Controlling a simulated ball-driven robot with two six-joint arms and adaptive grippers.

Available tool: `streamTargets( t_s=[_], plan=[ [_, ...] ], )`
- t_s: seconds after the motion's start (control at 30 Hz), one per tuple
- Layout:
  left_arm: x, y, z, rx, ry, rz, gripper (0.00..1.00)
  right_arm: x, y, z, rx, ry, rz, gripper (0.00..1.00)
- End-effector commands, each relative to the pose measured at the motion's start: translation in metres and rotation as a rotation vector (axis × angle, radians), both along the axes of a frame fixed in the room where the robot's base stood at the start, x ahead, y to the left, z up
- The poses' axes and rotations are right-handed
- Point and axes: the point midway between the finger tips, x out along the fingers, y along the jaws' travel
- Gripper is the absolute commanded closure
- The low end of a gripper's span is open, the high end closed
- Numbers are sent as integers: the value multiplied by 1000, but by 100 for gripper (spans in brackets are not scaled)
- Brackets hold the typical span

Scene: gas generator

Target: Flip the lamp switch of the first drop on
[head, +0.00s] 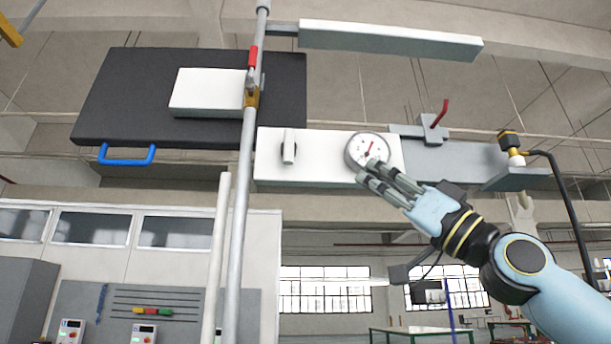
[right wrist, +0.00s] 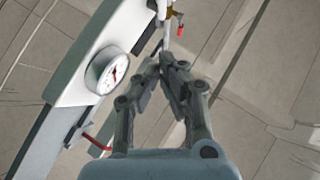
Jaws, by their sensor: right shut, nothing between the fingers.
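A white panel (head: 325,172) carries a light upright toggle-like switch (head: 288,147) at its left and a round gauge (head: 367,151) with a red needle at its right. I cannot tell for sure that this toggle is the lamp switch. My right gripper (head: 368,172) is shut and empty, its fingertips in front of the panel at the gauge's lower edge and right of the toggle. In the right wrist view the shut fingertips (right wrist: 166,62) are to the right of the gauge (right wrist: 107,71); contact cannot be told. My left gripper is out of view.
A grey vertical pipe (head: 241,170) with a red-handled valve (head: 253,57) runs left of the panel. A long white bar (head: 390,40) hangs above. A red lever (head: 439,114) sits right of the gauge. A dark board (head: 130,90) with a blue handle (head: 127,160) is at left.

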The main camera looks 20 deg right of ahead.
Motion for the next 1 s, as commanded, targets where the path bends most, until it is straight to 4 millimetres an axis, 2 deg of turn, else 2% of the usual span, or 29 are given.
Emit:
streamTargets(
  t_s=[0.2,0.43,0.57,0.9,1.0],
  plan=[
    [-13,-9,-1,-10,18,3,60,0,0,1,2,-1,-1,100],
    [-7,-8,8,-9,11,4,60,5,2,8,6,0,-1,100],
    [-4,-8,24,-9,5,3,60,13,10,24,9,-1,2,100],
    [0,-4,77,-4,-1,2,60,52,43,76,8,0,2,100],
    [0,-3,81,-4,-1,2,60,65,53,75,9,5,3,100]
  ],
)
